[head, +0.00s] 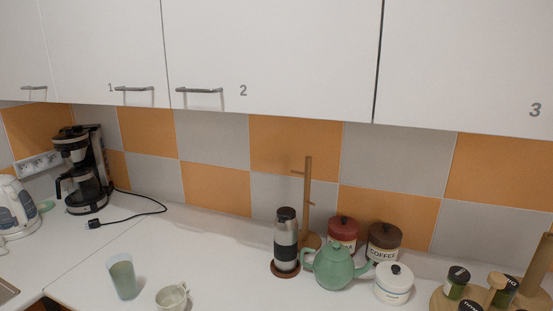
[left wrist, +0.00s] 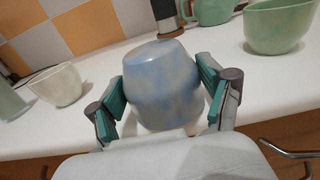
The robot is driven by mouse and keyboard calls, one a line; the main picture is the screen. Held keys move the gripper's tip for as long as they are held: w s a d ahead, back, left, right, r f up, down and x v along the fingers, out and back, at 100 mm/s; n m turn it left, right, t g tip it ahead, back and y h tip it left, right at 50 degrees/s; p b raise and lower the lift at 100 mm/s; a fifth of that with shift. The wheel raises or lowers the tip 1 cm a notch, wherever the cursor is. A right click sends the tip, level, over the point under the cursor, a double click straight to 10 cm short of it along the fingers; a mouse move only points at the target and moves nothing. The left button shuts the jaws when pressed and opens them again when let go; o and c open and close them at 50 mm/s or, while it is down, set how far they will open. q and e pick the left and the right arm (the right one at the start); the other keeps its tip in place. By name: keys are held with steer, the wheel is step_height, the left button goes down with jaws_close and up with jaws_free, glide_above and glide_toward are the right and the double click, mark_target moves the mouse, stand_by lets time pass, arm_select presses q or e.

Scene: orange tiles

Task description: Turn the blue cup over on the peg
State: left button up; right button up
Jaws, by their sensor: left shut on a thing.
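The blue cup (left wrist: 162,85) is between the fingers of my left gripper (left wrist: 168,98) in the left wrist view, which is shut on it. The cup looks mottled pale blue; its handle is not visible, and I cannot tell surely which end is its mouth. The peg is probably the upright wooden post with short side pegs (head: 308,195) at the back of the counter in the head view, behind the steel flask. Its foot is partly hidden. Neither gripper shows in the head view, and my right gripper is in no view.
A steel flask (head: 286,240), green teapot (head: 333,267), red canister (head: 343,232), coffee canister (head: 383,242) and white jar (head: 394,284) crowd the post. A tumbler (head: 122,277) and white cup (head: 172,297) stand front left. A green bowl (left wrist: 279,27) is at right.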

arm_select(q)
steer(key=o, duration=1)
steer(key=shift+s+a+f, duration=0.2)
steer(key=shift+s, duration=0.3)
steer(key=shift+b+v, duration=2.6)
steer(key=shift+v, duration=2.85)
steer(key=shift+r, duration=0.2)
